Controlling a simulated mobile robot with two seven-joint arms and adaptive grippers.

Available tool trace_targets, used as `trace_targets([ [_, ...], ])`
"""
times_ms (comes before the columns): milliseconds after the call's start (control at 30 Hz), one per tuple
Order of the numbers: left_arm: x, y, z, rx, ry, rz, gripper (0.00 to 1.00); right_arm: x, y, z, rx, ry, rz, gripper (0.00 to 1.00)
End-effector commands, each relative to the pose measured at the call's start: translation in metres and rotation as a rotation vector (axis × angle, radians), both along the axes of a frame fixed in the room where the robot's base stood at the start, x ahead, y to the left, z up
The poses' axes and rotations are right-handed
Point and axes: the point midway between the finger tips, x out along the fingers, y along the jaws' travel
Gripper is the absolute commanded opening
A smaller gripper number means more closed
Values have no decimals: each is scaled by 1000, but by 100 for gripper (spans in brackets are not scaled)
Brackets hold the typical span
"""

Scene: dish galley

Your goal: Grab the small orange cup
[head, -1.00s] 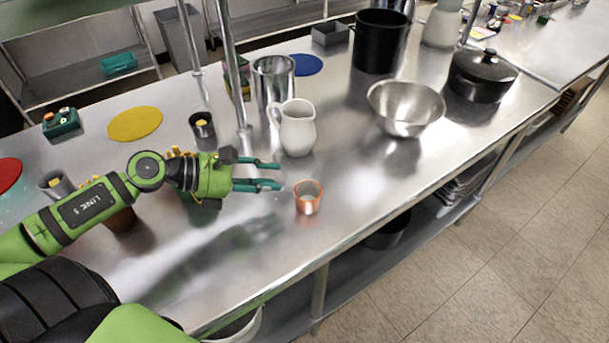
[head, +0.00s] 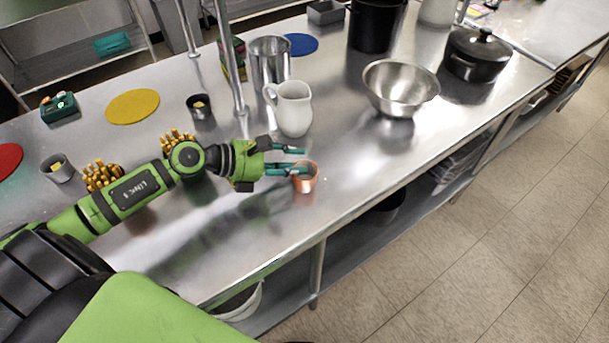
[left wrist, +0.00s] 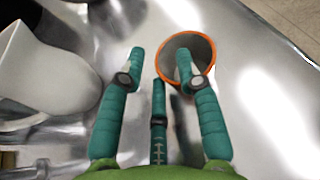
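The small orange cup (head: 307,183) stands upright near the front edge of the steel counter. In the left wrist view the cup (left wrist: 211,85) shows its orange rim and grey inside at the upper right. My left gripper (head: 302,161) is open, its teal fingers reaching the cup from the left. In the left wrist view the gripper (left wrist: 160,62) has one fingertip overlapping the cup's mouth and another left of the cup, with nothing held between them. I cannot tell whether a finger touches the cup. My right gripper is not in view.
A white pitcher (head: 293,110) stands just behind the gripper. A steel bowl (head: 400,92) and a black lidded pot (head: 477,55) stand farther right. A metal post (head: 232,70) rises behind my arm. The counter's front edge (head: 375,205) is close to the cup.

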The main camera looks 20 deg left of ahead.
Motion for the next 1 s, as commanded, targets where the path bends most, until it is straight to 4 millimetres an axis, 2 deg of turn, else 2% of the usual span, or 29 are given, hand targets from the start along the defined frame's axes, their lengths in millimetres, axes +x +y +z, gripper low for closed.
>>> trace_targets([
  [67,0,0,0,0,0,0,34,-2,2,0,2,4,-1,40],
  [100,0,0,0,0,0,0,18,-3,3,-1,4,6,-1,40],
  [133,0,0,0,-1,1,0,6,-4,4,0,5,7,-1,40],
  [167,0,0,0,0,0,0,0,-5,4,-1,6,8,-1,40],
  [667,0,0,2,0,-1,0,0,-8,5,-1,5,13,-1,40],
  [867,0,1,16,2,-4,-1,0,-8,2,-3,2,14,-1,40],
  [1000,0,1,37,4,-6,-3,0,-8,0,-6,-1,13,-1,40],
])
